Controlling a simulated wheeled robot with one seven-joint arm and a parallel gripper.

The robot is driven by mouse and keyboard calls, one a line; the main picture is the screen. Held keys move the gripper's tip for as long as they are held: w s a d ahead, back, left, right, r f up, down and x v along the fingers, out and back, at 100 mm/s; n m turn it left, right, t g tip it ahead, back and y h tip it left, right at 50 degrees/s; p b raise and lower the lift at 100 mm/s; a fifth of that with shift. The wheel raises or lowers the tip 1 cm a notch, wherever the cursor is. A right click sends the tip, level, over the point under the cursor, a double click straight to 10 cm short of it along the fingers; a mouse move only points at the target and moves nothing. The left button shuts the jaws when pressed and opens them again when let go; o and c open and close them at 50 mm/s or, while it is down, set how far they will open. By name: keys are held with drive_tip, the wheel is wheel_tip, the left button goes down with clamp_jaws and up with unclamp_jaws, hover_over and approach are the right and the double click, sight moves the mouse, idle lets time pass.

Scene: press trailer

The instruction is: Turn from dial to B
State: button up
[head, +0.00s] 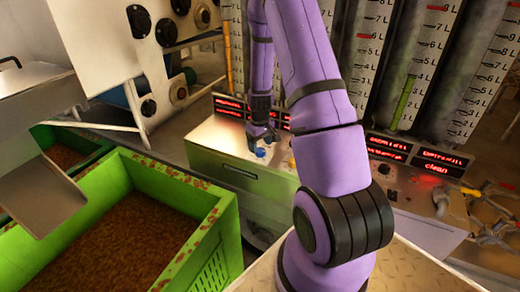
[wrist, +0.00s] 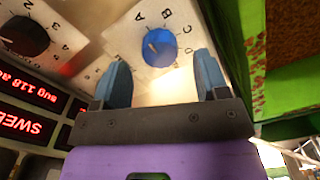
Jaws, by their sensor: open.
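The blue dial (wrist: 160,48) sits on a pale panel in the wrist view, with letters A, B, C and D around it. B is printed just above the knob in the picture. A pale pointer mark shows on the knob's left part; I cannot tell its exact setting. My gripper (wrist: 162,76) is open, its two blue fingertips apart on either side below the dial, with nothing between them. In the head view my gripper (head: 262,137) is over the control box, close above the small blue dial (head: 262,152). The arm partly hides the box there.
A black dial (wrist: 24,36) and red displays (wrist: 28,122) are at the left of the wrist view. In the head view, a green crate (head: 226,222) of brown material stands left of the control box (head: 222,168), and tall level gauges (head: 362,60) rise behind.

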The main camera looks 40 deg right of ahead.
sight(260, 152)
drive_tip(key=shift+f, duration=1.35)
drive_tip(key=c, duration=0.9)
drive_tip(key=shift+m, duration=0.3)
drive_tip(key=m, duration=0.4)
drive_tip(key=shift+m, duration=2)
